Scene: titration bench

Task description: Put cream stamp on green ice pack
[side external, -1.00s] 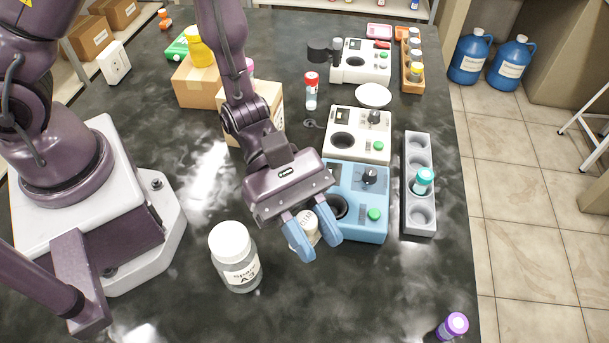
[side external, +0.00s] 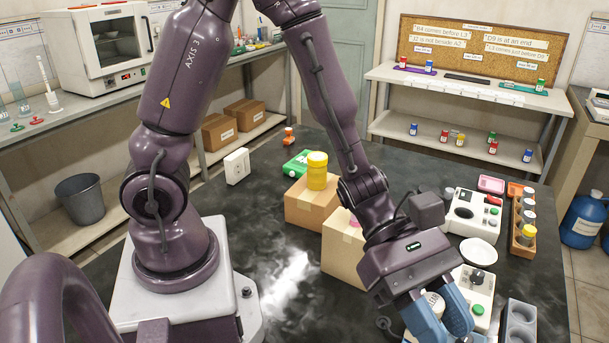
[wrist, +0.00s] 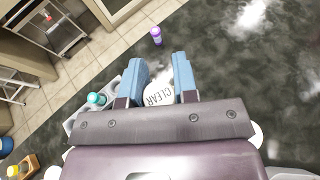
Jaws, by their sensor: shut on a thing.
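My gripper (side external: 440,315) is shut on a cream-white piece, the cream stamp (side external: 434,303), held between its two blue fingers. In the wrist view the stamp (wrist: 159,94) shows a round face marked "CLEAR", with the fingers on either side. The fingers hide much of its body. The green ice pack (side external: 297,164) lies on the dark bench at the back, left of a cardboard box and well away from my gripper. The box hides part of it.
A yellow jar (side external: 317,172) stands on the cardboard box (side external: 310,208) beside the ice pack. A second box (side external: 342,255) stands nearer my gripper. A white socket block (side external: 237,166) is left of the pack. White devices (side external: 478,212) and a rack (side external: 517,325) stand right.

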